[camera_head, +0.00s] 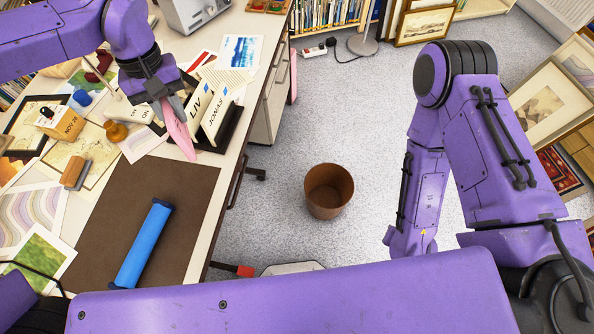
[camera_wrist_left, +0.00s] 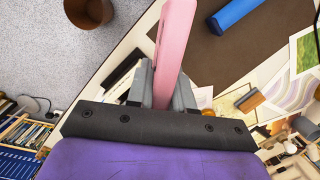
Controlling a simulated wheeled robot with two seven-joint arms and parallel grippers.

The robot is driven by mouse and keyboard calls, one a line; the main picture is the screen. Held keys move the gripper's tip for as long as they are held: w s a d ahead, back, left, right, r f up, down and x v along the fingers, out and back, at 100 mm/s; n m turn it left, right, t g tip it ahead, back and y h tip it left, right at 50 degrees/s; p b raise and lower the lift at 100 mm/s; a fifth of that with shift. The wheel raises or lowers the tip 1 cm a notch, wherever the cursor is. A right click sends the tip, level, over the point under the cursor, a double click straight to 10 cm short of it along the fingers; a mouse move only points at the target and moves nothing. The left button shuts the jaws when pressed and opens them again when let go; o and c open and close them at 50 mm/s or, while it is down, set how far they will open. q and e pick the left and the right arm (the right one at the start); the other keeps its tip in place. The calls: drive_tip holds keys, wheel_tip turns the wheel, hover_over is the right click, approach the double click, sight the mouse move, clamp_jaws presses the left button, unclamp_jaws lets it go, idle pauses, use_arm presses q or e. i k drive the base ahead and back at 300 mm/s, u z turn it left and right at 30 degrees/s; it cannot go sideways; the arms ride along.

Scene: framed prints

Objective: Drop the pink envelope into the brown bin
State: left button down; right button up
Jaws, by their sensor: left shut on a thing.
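The pink envelope (camera_head: 178,133) is held edge-on in my left gripper (camera_head: 165,101), over the desk beside the cards and books in a dark holder. It hangs tilted, its lower end over the dark brown desk mat. The envelope also shows in the left wrist view (camera_wrist_left: 174,45), clamped between the two grey fingers of the left gripper (camera_wrist_left: 163,92). The brown bin (camera_head: 329,190) stands upright on the grey floor, right of the desk. It also shows at the top left of the left wrist view (camera_wrist_left: 90,10). My right arm is at the right; its gripper is not visible.
The desk edge (camera_head: 222,205) lies between the envelope and the bin. The dark holder (camera_head: 226,134) stands close to the left gripper. A blue roll (camera_head: 143,244) lies on the mat (camera_head: 181,190). The floor (camera_head: 335,110) around the bin is mostly clear.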

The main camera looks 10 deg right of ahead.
sight(321, 202)
drive_tip(key=u, duration=1.15)
drive_tip(key=k, duration=0.95)
drive_tip(key=z, duration=1.85)
drive_tip(key=i, duration=1.2)
drive_tip(key=u, duration=0.55)
